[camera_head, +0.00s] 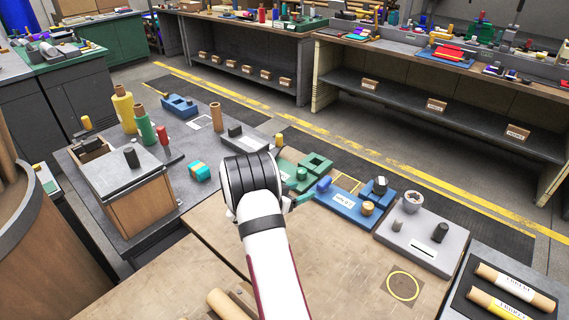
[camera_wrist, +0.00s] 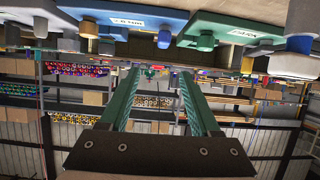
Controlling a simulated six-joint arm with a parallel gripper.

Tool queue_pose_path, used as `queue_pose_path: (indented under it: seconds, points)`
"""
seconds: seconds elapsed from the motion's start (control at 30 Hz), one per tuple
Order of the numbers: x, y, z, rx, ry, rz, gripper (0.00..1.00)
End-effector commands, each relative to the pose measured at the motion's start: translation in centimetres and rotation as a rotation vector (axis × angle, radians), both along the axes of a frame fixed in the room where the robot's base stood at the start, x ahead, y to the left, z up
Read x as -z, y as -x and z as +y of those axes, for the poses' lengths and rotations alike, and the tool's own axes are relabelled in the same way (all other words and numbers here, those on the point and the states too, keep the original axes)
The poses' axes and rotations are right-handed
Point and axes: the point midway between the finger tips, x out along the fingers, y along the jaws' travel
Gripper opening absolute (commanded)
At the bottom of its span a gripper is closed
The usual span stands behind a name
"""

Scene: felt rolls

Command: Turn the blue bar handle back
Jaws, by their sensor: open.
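A blue plate (camera_head: 345,208) with a white label lies on the bench just right of my gripper. A short rounded blue piece (camera_head: 323,185), which looks like the blue bar handle, stands at its left end. A brass-coloured knob (camera_head: 367,208) and a dark block on blue (camera_head: 380,186) are at its right end. In the wrist view a blue piece (camera_wrist: 163,39) hangs inverted from the blue plate (camera_wrist: 105,15), beyond the fingertips. My gripper (camera_wrist: 159,72) is open and empty, its green fingers apart. In the head view my wrist hides most of it; a fingertip (camera_head: 301,198) shows left of the plate.
A green fixture (camera_head: 315,163) sits behind the blue piece. A grey plate (camera_head: 420,238) with a ring and a dark peg is to the right. A wooden box (camera_head: 140,205) and coloured rolls stand left. The front wooden bench (camera_head: 335,265) is mostly clear.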

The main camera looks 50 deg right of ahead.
Motion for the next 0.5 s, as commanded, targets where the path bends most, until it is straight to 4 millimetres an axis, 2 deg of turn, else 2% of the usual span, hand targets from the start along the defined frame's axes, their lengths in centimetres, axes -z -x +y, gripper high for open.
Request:
queue_pose_path:
  seconds: [0.17,0.5]
  points:
    - [1.6,-0.4,-2.3,-0.010,0.006,-0.025,0.64]
    - [5.3,-0.6,-10.9,-0.009,0.006,-0.023,0.64]
